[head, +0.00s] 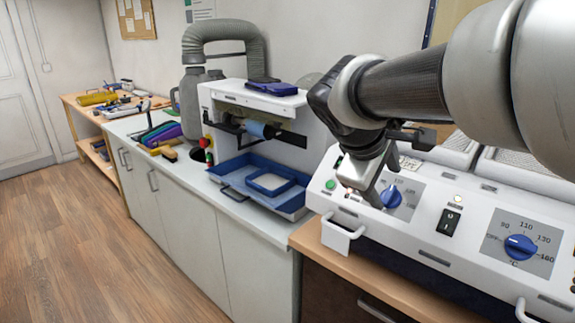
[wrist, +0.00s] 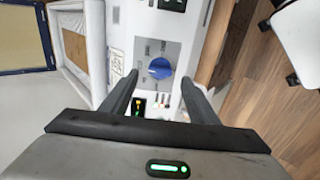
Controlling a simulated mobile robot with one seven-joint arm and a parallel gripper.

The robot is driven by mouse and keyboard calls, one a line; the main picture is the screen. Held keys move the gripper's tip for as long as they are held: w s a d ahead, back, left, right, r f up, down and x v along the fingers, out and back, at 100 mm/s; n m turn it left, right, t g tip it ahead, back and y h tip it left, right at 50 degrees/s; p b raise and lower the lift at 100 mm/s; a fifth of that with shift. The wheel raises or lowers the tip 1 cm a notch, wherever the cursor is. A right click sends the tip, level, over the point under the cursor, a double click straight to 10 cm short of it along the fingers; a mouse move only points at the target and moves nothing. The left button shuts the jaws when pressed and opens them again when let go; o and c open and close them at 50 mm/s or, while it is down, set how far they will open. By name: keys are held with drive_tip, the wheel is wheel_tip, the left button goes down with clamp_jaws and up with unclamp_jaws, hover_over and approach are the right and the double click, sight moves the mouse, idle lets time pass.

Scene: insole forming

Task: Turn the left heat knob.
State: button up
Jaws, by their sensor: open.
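The left heat knob (head: 390,197) is a round blue dial on a grey scale plate on the white machine's sloped front. In the head view my gripper (head: 372,194) is right at it and partly covers its left side and the scale. In the wrist view the knob (wrist: 160,68) appears between and just beyond the tips of my open gripper (wrist: 161,79). A gap shows on both sides, and I see no finger touching it. The knob's pointer setting is too small to read.
A second blue knob (head: 520,246), with its own scale, is on the right of the panel (head: 429,215). A black rocker switch (head: 448,221) lies between the knobs. A white handle (head: 342,234) sticks out below the panel. A blue tray machine (head: 262,180) stands to the left.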

sight(389, 194)
drive_tip(key=x, duration=0.5)
drive_tip(key=shift+w+f+b, duration=0.1)
drive_tip(key=shift+f+b, duration=0.05)
drive_tip(key=shift+b, duration=0.15)
drive_tip(key=c, duration=1)
drive_tip(key=shift+c, duration=0.2)
